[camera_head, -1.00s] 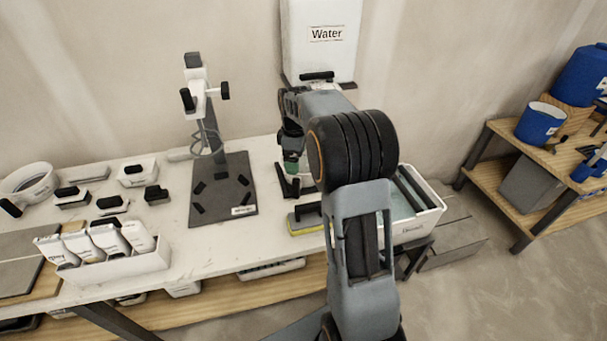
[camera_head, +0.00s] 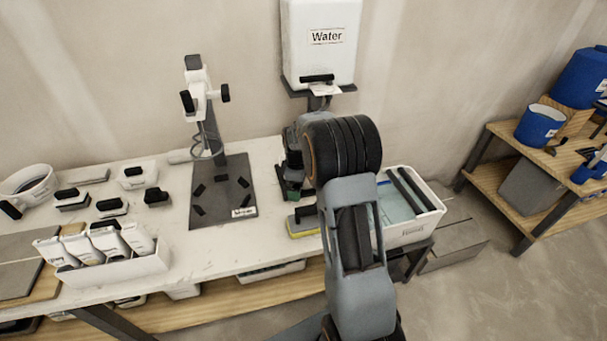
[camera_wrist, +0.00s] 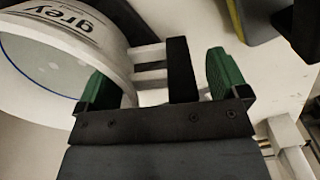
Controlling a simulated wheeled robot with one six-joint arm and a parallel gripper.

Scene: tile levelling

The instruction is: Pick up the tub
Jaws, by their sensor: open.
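The tub (camera_wrist: 118,52) is white and round, with a "grey" label on its wall, in the upper left of the wrist view. A handle with a black grip (camera_wrist: 181,68) stands out from its side on two white struts. My gripper (camera_wrist: 163,82) is open, its green fingertips on either side of the black grip. The left fingertip is between the grip and the tub wall. I cannot tell whether either finger touches. In the head view my gripper (camera_head: 289,192) is low at the bench's back, and my arm hides this tub.
A yellow-edged float (camera_head: 304,224) lies close to my gripper. A white wash bin (camera_head: 432,208) stands right of my arm, a dark-based stand (camera_head: 222,185) left. The water dispenser (camera_head: 318,62) hangs on the wall above. Another white handled tub (camera_head: 38,180) is far left.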

